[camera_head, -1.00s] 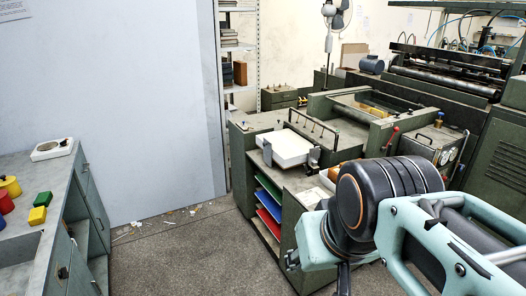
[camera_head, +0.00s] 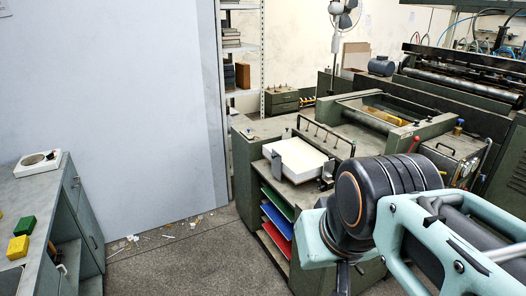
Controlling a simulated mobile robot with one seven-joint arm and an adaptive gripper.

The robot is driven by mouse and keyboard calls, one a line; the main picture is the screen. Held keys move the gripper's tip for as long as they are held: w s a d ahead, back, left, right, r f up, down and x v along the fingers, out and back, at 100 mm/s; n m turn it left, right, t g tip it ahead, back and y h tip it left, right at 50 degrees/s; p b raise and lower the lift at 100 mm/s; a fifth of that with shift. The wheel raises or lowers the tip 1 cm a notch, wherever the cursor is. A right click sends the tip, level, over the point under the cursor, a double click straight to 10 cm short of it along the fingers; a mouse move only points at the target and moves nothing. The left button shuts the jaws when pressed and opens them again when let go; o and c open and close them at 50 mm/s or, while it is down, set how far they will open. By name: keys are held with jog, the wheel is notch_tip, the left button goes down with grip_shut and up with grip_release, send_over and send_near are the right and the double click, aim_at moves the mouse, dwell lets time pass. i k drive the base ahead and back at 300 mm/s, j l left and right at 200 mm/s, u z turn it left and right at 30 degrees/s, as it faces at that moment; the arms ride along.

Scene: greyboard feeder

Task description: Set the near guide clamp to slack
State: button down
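A white stack of board (camera_head: 300,155) lies on the feeder top, in the middle of the view. A grey upright bracket (camera_head: 277,162) stands at its near left side. A darker clamp-like fitting (camera_head: 327,174) stands at its near right corner, close to my arm in the picture. Which of these is the near guide clamp, and how its lever is set, is too small to tell. My arm fills the lower right and hides part of the feeder's front. My gripper cannot be made out in this view.
Coloured shelves (camera_head: 275,213) sit under the feeder top. The floor (camera_head: 190,260) between is clear except for scraps by the wall panel.

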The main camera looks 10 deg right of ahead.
aim_at(320, 186)
jog(key=i+j, duration=0.2)
jog(key=i, duration=0.3)
jog(key=i+j, duration=0.2)
jog(key=i, duration=0.3)
jog(key=i+j, duration=0.2)
jog(key=i, duration=0.3)
jog(key=z, duration=0.05)
